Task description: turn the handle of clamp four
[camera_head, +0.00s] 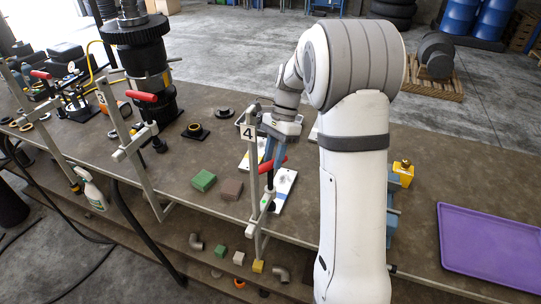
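Clamp four (256,190) is a grey bar clamp at the bench's front edge, marked with a white label (247,132) that reads 4. Its red handle (264,167) lies roughly level across the dark screw, tilted up to the right. My gripper (273,158) has blue-grey fingers that reach down right at the red handle. The fingers overlap the handle in the picture. The picture is too small to tell whether they are closed on it or only beside it. My wrist and big white arm stand to the right of the clamp.
Two more clamps with red handles (143,96) (41,75) stand along the bench to the left. Green (204,180) and brown (232,189) blocks lie left of clamp four. A white plate (285,187) lies behind it. A purple tray (490,246) lies far right.

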